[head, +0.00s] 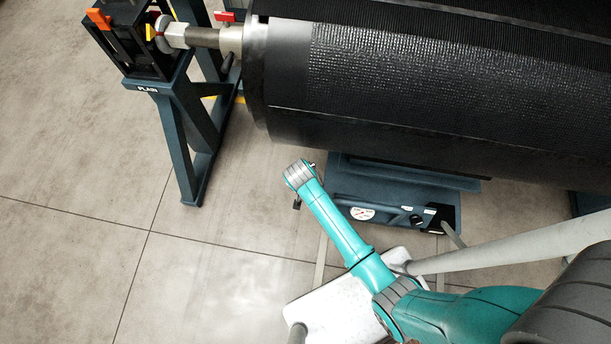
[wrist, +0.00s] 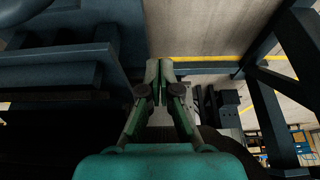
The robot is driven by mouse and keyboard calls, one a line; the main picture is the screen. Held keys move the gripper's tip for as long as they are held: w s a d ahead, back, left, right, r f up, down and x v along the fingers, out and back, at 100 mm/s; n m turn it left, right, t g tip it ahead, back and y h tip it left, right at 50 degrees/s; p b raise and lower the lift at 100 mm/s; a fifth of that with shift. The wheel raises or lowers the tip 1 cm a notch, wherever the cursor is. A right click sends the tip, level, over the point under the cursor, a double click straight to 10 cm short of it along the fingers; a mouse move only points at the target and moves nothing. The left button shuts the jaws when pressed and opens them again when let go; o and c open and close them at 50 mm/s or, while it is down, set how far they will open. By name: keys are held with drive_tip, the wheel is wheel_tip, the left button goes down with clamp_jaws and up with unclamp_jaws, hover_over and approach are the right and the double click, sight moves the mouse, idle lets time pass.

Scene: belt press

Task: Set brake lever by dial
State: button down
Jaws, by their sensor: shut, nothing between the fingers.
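In the head view, a small white round dial (head: 362,213) with red marks sits on the blue base under the black roll. To its right is a dark slot with small white labels, and a short grey lever (head: 452,235) stands out from it. I cannot tell for sure that this is the brake lever. My gripper (wrist: 163,72) is shut and empty in the wrist view, its fingertips together. In the head view my wrist is left of the dial, apart from it, and hides most of the gripper. The wrist view shows neither dial nor lever clearly.
The large black roll (head: 420,90) lies above the blue base (head: 400,180). A blue stand (head: 180,130) holds its shaft at the left, with orange, yellow and red parts on top. The floor at left is clear. Blue beams (wrist: 280,90) rise at right in the wrist view.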

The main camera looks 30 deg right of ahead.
drive_tip(key=shift+f, duration=5.5)
drive_tip(key=shift+s, duration=0.1)
drive_tip(key=s+a+f+t+h, duration=0.1)
drive_tip(key=s+a+f, duration=0.4)
drive_tip(key=s, duration=0.2)
drive_tip(key=s+a+f+t, duration=0.1)
drive_tip(key=s+a+f, duration=0.4)
drive_tip(key=s, duration=0.3)
drive_tip(key=shift+s+a+f+h, duration=0.15)
drive_tip(key=shift+a+f+h, duration=0.15)
drive_tip(key=shift+a+h, duration=0.15)
